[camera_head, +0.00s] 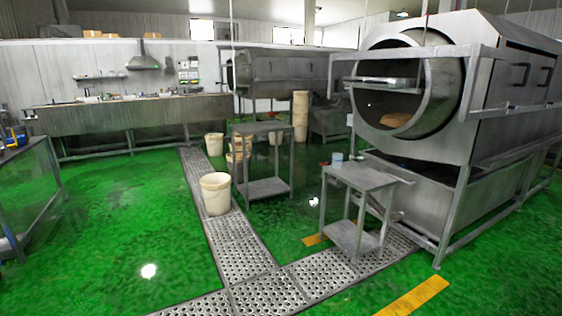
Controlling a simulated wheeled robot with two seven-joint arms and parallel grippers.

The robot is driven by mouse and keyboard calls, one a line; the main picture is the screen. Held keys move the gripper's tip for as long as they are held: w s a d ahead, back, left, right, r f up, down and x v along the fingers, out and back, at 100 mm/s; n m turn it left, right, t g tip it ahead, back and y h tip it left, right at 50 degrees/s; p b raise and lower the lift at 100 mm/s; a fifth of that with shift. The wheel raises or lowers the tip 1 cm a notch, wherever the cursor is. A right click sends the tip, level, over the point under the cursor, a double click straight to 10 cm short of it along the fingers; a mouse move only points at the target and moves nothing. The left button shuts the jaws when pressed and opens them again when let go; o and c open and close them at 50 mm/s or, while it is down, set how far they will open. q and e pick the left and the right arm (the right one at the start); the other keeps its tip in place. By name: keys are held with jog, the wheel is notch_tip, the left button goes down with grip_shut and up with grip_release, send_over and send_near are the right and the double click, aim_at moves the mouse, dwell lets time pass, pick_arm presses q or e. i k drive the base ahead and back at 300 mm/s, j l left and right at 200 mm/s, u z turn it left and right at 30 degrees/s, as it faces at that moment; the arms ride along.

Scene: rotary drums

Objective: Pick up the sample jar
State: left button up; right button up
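A small pale blue-white container (337,159), which looks like the sample jar, shows at the back left edge of a small metal table (362,178) in front of the large drum. It appears upright. It is too small in the picture to make out a lid or contents. Neither of my grippers is in view.
The large rotary drum (480,105) stands behind and right of the table. A second metal table (262,129) and a cream bucket (215,193) stand to the left. Perforated drain plates (240,245) cross the green floor. Open floor lies at the front left.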

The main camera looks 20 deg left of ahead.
aim_at(337, 158)
jog(key=i+u, duration=0.1)
jog(key=u, duration=0.3)
jog(key=i+u, duration=0.15)
jog(key=i, duration=2.2)
jog(key=j, duration=0.1)
